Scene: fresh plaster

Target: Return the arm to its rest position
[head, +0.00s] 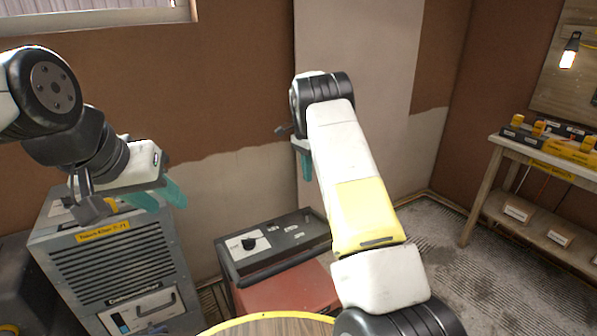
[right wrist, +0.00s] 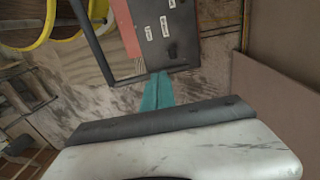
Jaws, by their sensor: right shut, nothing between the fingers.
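My right arm reaches up through the middle of the head view and bends at a black joint. My right gripper (head: 304,163) hangs beyond it, mostly hidden behind the arm. In the right wrist view its teal fingers (right wrist: 157,92) lie together with nothing between them, seen above the machine and floor. My left gripper (head: 164,198) is at the left of the head view, in front of the grey machine (head: 110,262). Its two teal fingers point down and stand apart, with nothing seen between them.
A red machine with a dark control panel (head: 275,243) stands below my right gripper. A round wooden top with a yellow rim (head: 270,317) is at the bottom. A wooden workbench (head: 545,160) is at the right. Bare floor (head: 450,250) lies between.

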